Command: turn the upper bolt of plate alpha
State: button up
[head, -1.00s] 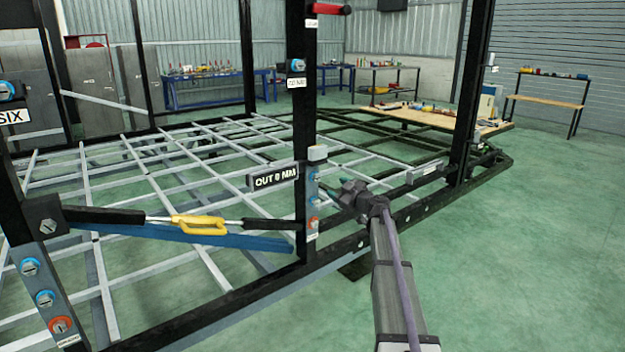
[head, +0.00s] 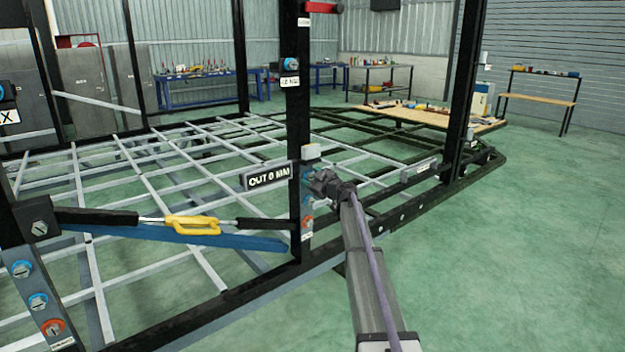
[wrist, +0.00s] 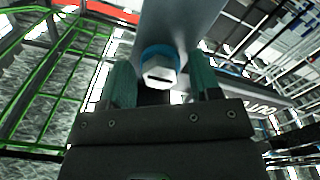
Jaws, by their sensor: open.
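A narrow grey plate (head: 307,212) with blue and orange-red ringed bolts is on the middle black post; its label is too small to read. My gripper (head: 318,184) is at the upper part of this plate and hides the upper bolt in the head view. In the wrist view, a pale hex bolt head (wrist: 159,74) with a dark slot and a blue ring sits between the two green fingers of my gripper (wrist: 163,80). The fingers are open, one on each side of the bolt. Whether they touch it I cannot tell.
A sign reading "OUT 0 MM" (head: 268,177) juts left of the post. Another bolted plate (head: 40,297) stands at the lower left. A yellow-handled strap tensioner (head: 192,225) spans between the posts. The green floor at right is clear.

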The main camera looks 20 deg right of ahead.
jog(key=shift+c, duration=0.4)
jog(key=c, duration=0.8)
jog(key=shift+c, duration=0.2)
jog(key=shift+m, duration=0.3)
